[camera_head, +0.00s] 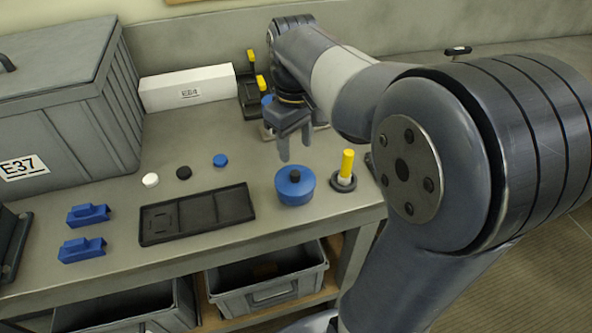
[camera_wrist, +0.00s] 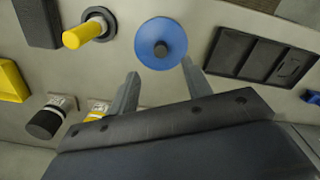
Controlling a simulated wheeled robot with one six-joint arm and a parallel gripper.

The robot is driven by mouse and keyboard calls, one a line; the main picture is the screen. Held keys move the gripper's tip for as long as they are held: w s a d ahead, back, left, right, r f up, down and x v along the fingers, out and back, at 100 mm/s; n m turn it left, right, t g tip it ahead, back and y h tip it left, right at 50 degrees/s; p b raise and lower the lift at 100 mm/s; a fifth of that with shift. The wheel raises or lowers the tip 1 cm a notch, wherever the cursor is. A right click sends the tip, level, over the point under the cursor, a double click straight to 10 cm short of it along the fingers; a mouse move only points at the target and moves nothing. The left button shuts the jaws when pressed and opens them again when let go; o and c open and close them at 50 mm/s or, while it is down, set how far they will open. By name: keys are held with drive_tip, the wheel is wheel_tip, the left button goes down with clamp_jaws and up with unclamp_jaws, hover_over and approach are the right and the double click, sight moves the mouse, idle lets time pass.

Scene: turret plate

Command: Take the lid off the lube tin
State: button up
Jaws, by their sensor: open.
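The lube tin (camera_head: 295,190) is a round blue tin standing on the bench, with its blue lid on and a black knob (camera_head: 295,175) at the lid's centre. It also shows from above in the wrist view, where the lid (camera_wrist: 148,38) and its dark knob (camera_wrist: 162,51) lie just beyond the fingertips. My gripper (camera_head: 294,148) is open and empty, above and behind the tin in the head view. Both fingers show in the wrist view (camera_wrist: 158,75), apart from the lid. The tin's walls are mostly hidden under the lid in the wrist view.
A yellow-handled piece on a dark round base (camera_head: 345,180) stands close right of the tin. A black compartment tray (camera_head: 197,213) lies to the left. Several small caps and two blue blocks (camera_head: 88,214) lie further left. A grey crate (camera_head: 60,100) and white box (camera_head: 187,88) stand behind.

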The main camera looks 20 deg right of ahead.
sight(295, 173)
drive_tip(key=f, duration=0.8)
drive_tip(key=shift+w+f, duration=0.1)
drive_tip(key=shift+w, duration=0.1)
clamp_jaws()
